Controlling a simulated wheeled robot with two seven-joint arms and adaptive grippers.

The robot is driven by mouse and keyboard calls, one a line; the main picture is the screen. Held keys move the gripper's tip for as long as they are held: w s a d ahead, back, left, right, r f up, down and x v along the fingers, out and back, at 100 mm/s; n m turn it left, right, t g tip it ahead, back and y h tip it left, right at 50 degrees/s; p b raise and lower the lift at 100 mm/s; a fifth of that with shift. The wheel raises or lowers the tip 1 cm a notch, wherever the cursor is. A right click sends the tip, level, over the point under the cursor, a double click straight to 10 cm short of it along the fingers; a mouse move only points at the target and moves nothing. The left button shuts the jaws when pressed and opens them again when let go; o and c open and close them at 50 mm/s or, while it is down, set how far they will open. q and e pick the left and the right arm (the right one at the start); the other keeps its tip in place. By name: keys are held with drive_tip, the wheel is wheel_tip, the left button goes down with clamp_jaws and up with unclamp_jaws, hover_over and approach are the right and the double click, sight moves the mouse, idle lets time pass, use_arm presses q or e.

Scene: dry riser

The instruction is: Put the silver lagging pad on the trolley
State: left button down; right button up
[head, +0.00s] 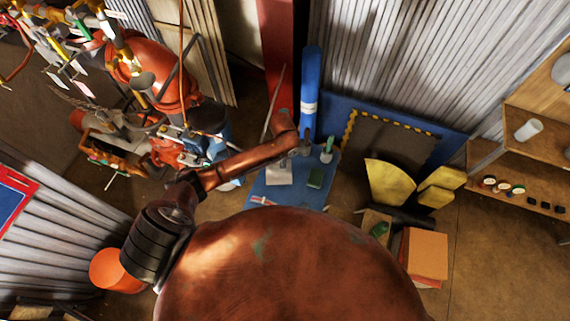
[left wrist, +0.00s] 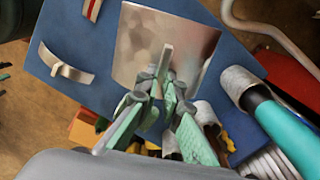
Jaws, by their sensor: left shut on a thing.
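The silver lagging pad (left wrist: 150,48) is a flat, shiny square sheet over the blue trolley top (left wrist: 222,72) in the left wrist view. In the head view the pad (head: 279,174) shows as a pale patch over the blue trolley top (head: 291,196). My left gripper (left wrist: 163,82), with green-sided fingers, is shut on a narrow upright tab at the pad's near middle. In the head view the left gripper (head: 302,150) is small and dark at the arm's end. I cannot tell whether the pad's underside touches the trolley. My right gripper is not in view.
A blue cylinder (head: 310,85) stands behind. Yellow pads (head: 390,182) and an orange box (head: 425,255) are to the right. Shelves (head: 525,150) stand far right.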

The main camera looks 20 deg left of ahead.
use_arm(q)
drive_tip(key=w+f, duration=0.1)
drive_tip(key=f, duration=0.1)
drive_tip(key=w+f, duration=0.2)
drive_tip(key=shift+w+a+f, duration=0.15)
drive_tip(key=shift+w+a, duration=0.05)
drive_tip(key=shift+w, duration=0.05)
drive_tip(key=shift+f, duration=1.45)
drive_tip(key=c, duration=2.1)
unclamp_jaws()
drive_tip(key=shift+s, duration=0.1)
drive_tip(key=shift+r, duration=0.1)
wheel_tip(320, 180, up, 12)
drive_tip(key=shift+f, duration=0.1)
